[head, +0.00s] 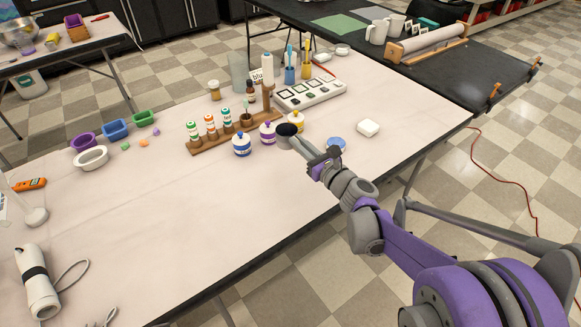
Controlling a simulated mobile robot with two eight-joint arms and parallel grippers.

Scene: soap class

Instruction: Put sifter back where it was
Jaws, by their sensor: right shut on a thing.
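My right gripper (312,156) reaches in from the lower right over the table. It is shut on a small grey, round-ended thing with a dark face, which I take to be the sifter (286,131). The sifter is close to the purple-lidded jar (267,132) and the yellow-lidded jar (296,120). I cannot tell whether it touches the table or the jars. My left gripper is not in view.
A wooden rack (208,147) with small bottles and a blue-lidded jar (242,144) stand to the left. A blue dish (336,144) and a white block (368,127) lie to the right. A white mold tray (310,92) is behind. The table's front middle is clear.

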